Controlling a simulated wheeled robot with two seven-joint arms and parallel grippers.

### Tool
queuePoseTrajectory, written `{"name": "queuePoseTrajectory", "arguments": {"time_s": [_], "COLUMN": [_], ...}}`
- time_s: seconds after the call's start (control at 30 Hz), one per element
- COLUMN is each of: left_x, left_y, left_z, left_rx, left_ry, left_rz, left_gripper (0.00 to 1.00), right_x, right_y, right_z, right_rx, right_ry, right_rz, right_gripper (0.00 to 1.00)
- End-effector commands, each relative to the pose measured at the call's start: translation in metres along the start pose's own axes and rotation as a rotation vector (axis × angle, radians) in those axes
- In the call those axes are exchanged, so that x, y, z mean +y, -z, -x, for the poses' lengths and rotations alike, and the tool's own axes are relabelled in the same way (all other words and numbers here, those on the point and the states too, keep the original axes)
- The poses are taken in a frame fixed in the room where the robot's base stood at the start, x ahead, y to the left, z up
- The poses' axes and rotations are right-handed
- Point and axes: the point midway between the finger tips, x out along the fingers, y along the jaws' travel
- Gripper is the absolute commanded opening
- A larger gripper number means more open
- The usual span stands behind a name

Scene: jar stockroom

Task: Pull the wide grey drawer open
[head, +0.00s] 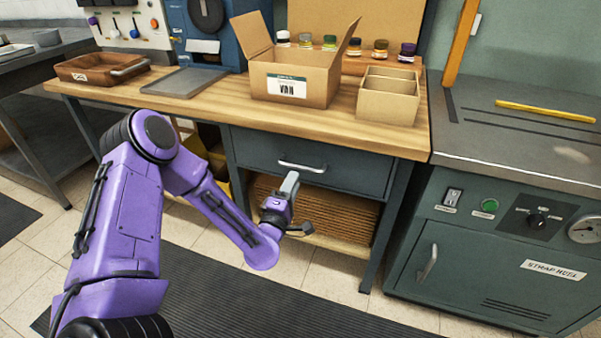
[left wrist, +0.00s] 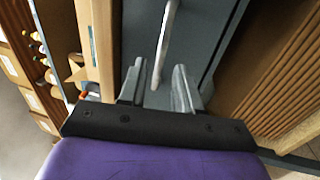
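The wide grey drawer (head: 258,152) is under the wooden bench top and looks shut, its front about level with the bench frame. Its pale bar handle (head: 302,167) runs across the middle of the front. My left gripper (head: 291,180) is just in front of and below the handle's left part. In the left wrist view the two fingers of my left gripper (left wrist: 158,72) are apart, and the handle (left wrist: 166,45) shows in the gap between them, seemingly touching neither. The drawer front (left wrist: 205,40) lies beyond. My right gripper is out of view.
Above, the bench top (head: 205,103) bears an open carton (head: 300,86), a divided box (head: 388,96), jars and a wooden tray (head: 103,67). Below the drawer is stacked cardboard (head: 335,215). A green machine (head: 500,240) stands right. The floor in front is clear around the dark mat (head: 230,310).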

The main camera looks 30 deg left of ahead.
Motion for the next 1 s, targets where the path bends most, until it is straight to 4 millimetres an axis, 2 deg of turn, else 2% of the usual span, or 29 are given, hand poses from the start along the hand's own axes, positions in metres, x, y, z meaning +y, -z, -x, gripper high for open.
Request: {"name": "queuePoseTrajectory", "arguments": {"time_s": [0.1,0.3,0.43,0.63,0.67,0.7,0.77,1.0], "left_x": [0.0,-0.001,-0.002,-0.002,-0.002,-0.002,-0.002,-0.002], "left_y": [0.001,0.001,0.0,0.0,0.0,0.0,0.0,-0.002], "left_z": [-0.027,-0.06,-0.067,-0.068,-0.068,-0.068,-0.068,-0.068], "left_rx": [0.002,0.001,0.001,0.0,0.0,0.0,0.0,-0.003], "left_ry": [0.0,0.003,0.005,0.006,0.006,0.006,0.006,0.006], "left_rz": [-0.003,-0.004,-0.002,-0.003,-0.003,-0.003,-0.003,-0.003], "left_gripper": [0.33,0.33,0.33,0.33,0.3,0.17,0.0,0.0], "right_x": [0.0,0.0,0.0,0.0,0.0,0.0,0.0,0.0], "right_y": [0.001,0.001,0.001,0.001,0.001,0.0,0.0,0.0], "right_z": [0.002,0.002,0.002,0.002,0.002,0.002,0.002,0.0], "right_rx": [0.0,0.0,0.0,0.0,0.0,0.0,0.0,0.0], "right_ry": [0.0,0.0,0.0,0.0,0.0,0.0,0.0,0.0], "right_rz": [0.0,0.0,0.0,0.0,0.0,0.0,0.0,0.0], "right_gripper": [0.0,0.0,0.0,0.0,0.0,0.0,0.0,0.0]}}
